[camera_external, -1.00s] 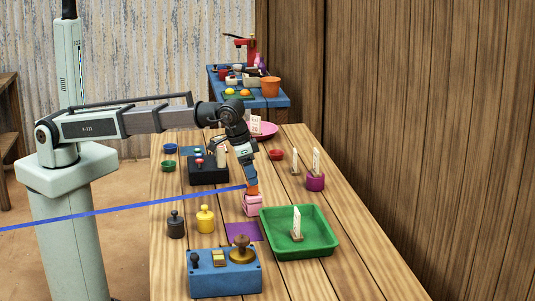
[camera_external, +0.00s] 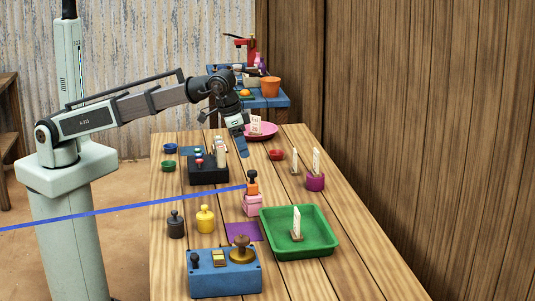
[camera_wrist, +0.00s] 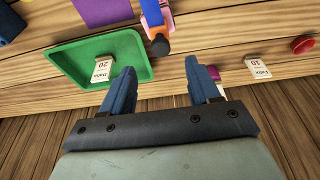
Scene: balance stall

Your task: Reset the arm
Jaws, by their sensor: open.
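My gripper (camera_external: 241,146) is raised above the table, clear of everything on it. In the wrist view its two blue fingers (camera_wrist: 158,90) are spread apart with nothing between them. Below it in the external view, an orange weight with a dark knob (camera_external: 252,186) stands on a pink block (camera_external: 253,206). In the wrist view the dark round knob (camera_wrist: 160,46) shows near the top, beyond the fingers.
A green tray (camera_external: 325,251) holding a card, a purple mat (camera_external: 238,232), a blue box (camera_external: 226,282), yellow (camera_external: 205,219) and dark (camera_external: 176,224) weights and a black box (camera_external: 208,174) stand on the table. A blue strap (camera_external: 100,209) crosses the foreground. A pink plate (camera_external: 268,131) lies behind.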

